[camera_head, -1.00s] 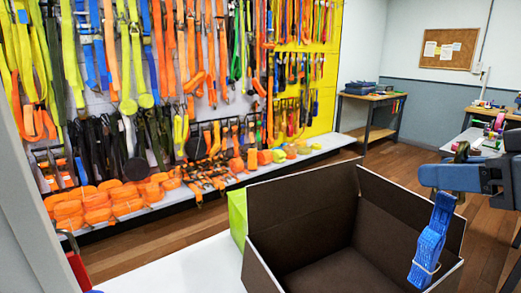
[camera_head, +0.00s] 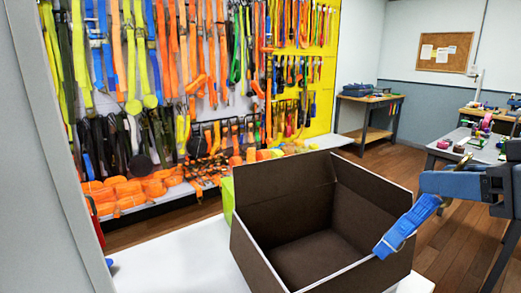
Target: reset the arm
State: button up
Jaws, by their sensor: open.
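My gripper (camera_head: 440,183) is at the right of the view, above and just beyond the right side of the open box. It is open; only part of it shows. A blue strap bundle (camera_head: 408,228) with a pale band is just below and left of the gripper, tilted, its lower end over the box's right rim. I cannot tell whether the strap touches the gripper or the rim. The open cardboard box (camera_head: 283,243), dark brown with white edges, stands on a white table (camera_head: 180,262). Its visible inside looks empty.
A wall of hanging straps (camera_head: 200,60) fills the left and back, with orange bundles (camera_head: 130,190) on a shelf below. A grey post (camera_head: 65,200) stands at the near left. A workbench (camera_head: 370,110) and a table (camera_head: 470,150) stand behind. Wooden floor lies open between them.

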jog(key=s+a+f+m+t+h, duration=0.15)
jog(key=s+f+m, duration=0.3)
jog(key=f, duration=0.65)
jog(key=s+a+f+m+t+h, duration=0.1)
jog(key=s+a+f+m+h, duration=0.3)
jog(key=f, duration=0.7)
jog(key=s+d+f+n, duration=0.1)
jog(key=s+n, duration=0.1)
jog(key=s, duration=1)
jog(key=s+d+f+n, duration=0.1)
jog(key=s+f+n, duration=0.1)
jog(key=s, duration=1.1)
jog(key=shift+d+f, duration=0.15)
jog(key=shift+d, duration=0.25)
